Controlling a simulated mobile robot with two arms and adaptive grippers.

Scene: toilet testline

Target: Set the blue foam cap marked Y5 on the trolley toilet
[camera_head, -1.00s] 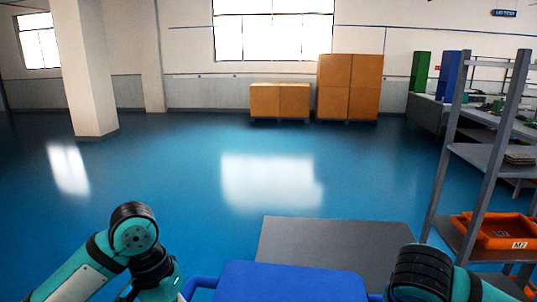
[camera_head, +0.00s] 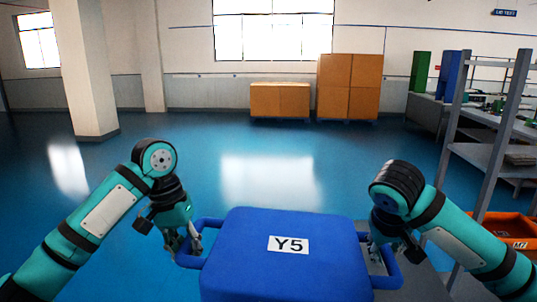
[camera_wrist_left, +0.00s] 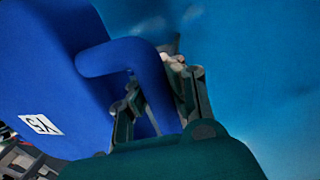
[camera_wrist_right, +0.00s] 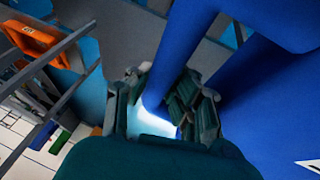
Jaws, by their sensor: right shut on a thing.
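The blue foam cap (camera_head: 250,245) marked Y5 is at the bottom middle of the head view, roughly level and held up between my two arms. Its label also shows in the left wrist view (camera_wrist_left: 41,125). My left gripper (camera_head: 188,242) has its fingers on both sides of the cap's left handle, closed on it in the left wrist view (camera_wrist_left: 155,80). My right gripper (camera_head: 378,252) is shut on the right handle, which runs between its fingers in the right wrist view (camera_wrist_right: 158,98). I cannot make out the trolley toilet in any view.
A grey rack (camera_head: 490,165) with an orange bin (camera_head: 508,228) stands close to my right arm. A grey flat surface (camera_head: 425,285) shows partly beside the cap. Brown boxes (camera_head: 347,87) stand far back and a pillar (camera_head: 88,70) at left. The blue floor between is clear.

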